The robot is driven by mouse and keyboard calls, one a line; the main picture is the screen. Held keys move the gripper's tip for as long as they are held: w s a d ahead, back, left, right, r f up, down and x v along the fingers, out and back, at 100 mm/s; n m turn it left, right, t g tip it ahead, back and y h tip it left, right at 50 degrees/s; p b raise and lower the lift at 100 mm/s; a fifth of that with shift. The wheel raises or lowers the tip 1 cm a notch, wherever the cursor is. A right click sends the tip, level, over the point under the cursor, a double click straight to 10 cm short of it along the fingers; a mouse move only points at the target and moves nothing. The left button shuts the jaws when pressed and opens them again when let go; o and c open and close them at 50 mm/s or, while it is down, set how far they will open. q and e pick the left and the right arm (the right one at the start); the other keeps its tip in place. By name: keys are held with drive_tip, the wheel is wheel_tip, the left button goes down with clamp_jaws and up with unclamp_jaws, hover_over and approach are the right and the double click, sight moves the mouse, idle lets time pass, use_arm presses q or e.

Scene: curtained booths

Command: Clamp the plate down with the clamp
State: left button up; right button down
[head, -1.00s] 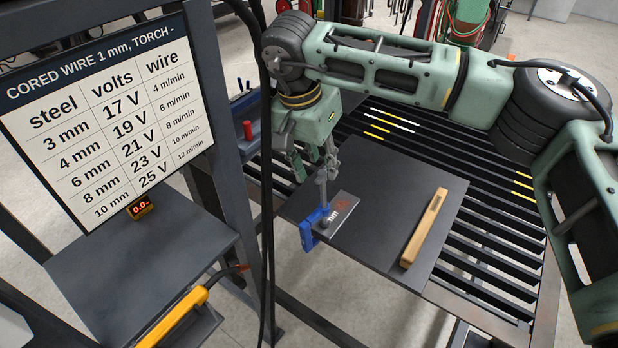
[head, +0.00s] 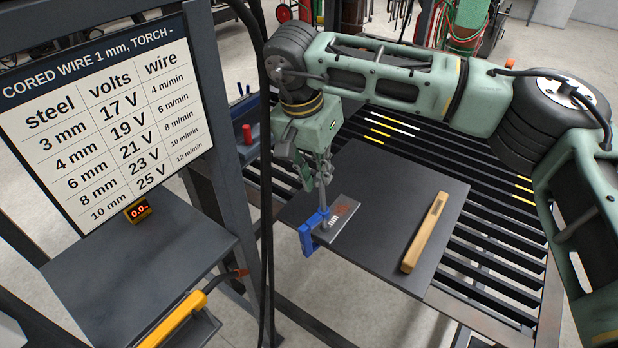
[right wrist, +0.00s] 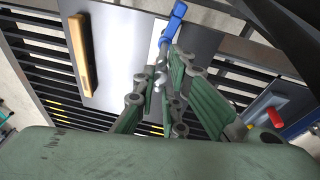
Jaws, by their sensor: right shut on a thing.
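The clamp has a blue frame (head: 309,232) at the front left edge of a dark sheet (head: 375,190), with a grey screw standing upright above it. A small grey plate (head: 343,218) with a red mark lies on the sheet under the screw's foot. My right gripper (head: 321,172) is over the clamp, shut on the upper part of its screw. In the right wrist view my right gripper's fingers (right wrist: 164,78) close together around the clamp's top, and the blue frame (right wrist: 173,22) shows beyond them. The exact grip is partly hidden by the fingers. My left gripper is out of view.
A wooden bar (head: 425,233) lies on the sheet, right of the clamp. The sheet rests on a slatted table (head: 480,215). Black cables (head: 268,200) hang left of the clamp, near a post and a settings board (head: 105,110). A yellow-handled tool (head: 172,320) lies front left.

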drive_tip(key=shift+f+m+b, duration=0.1)
drive_tip(key=shift+m+b, duration=0.7)
drive_tip(key=shift+m, duration=0.3)
drive_tip(key=m+b, duration=0.3)
drive_tip(key=m, duration=0.3)
drive_tip(key=shift+d+m, duration=0.15)
drive_tip(key=shift+m, duration=0.15)
drive_tip(key=m+b, duration=0.1)
drive_tip(key=m, duration=0.1)
drive_tip(key=shift+m+b, duration=0.3)
drive_tip(key=shift+b, duration=0.1)
drive_tip(key=shift+r+m, duration=0.2)
drive_tip(key=shift+m, duration=0.2)
